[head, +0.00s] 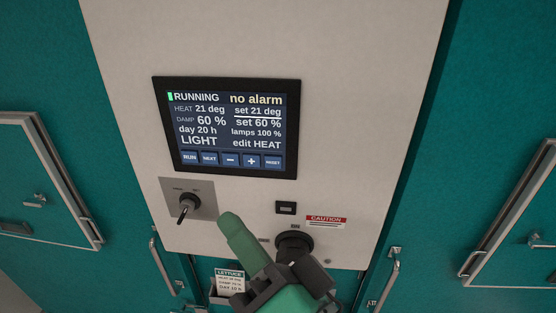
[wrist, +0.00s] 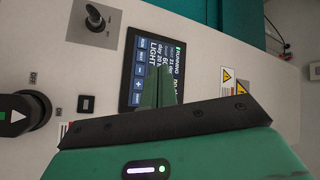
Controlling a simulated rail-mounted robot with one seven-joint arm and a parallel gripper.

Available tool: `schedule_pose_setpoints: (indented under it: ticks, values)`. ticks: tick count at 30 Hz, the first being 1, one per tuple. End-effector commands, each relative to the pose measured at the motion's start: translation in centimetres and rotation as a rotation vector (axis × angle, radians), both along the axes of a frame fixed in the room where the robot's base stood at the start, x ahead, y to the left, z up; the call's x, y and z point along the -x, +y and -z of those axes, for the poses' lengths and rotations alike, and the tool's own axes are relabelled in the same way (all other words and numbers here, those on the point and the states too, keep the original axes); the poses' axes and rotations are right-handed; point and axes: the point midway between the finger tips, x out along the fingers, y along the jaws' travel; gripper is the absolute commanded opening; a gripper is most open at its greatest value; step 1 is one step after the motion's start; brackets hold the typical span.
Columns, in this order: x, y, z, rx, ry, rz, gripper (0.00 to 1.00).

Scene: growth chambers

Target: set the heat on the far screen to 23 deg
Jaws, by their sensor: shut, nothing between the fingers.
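A dark screen (head: 228,98) is set in a pale panel. It reads RUNNING, no alarm, HEAT 21 deg, set 21 deg, and edit HEAT. Its bottom row holds RUN, NEXT, a minus button (head: 230,160), a plus button (head: 251,161) and RESET. My green gripper (head: 229,218) is shut and empty, its tip showing below the screen in the head view. In the wrist view, the fingers (wrist: 160,80) overlap part of the screen (wrist: 140,45), which appears turned sideways; contact cannot be told. Only this one screen is in view.
A key switch (head: 188,205) sits below the screen at left. A small black square (head: 286,208), a black round knob (head: 294,240) and a red caution label (head: 326,221) are at right. A lettuce card (head: 230,280) sits below. Teal doors with handles flank the panel.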

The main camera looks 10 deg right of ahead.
Motion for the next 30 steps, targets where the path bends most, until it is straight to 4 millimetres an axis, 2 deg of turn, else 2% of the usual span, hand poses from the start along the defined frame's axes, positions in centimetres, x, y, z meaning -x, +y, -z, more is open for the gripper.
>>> schedule_pose_setpoints:
  ticks: [8, 21, 30]
  values:
    - [-0.6, -0.2, 0.1, 0.002, -0.001, 0.002, 0.00]
    - [-6.6, -1.6, 0.0, 0.002, -0.001, 0.002, 0.00]
    - [-8.5, -2.1, 0.0, 0.002, -0.001, 0.002, 0.00]
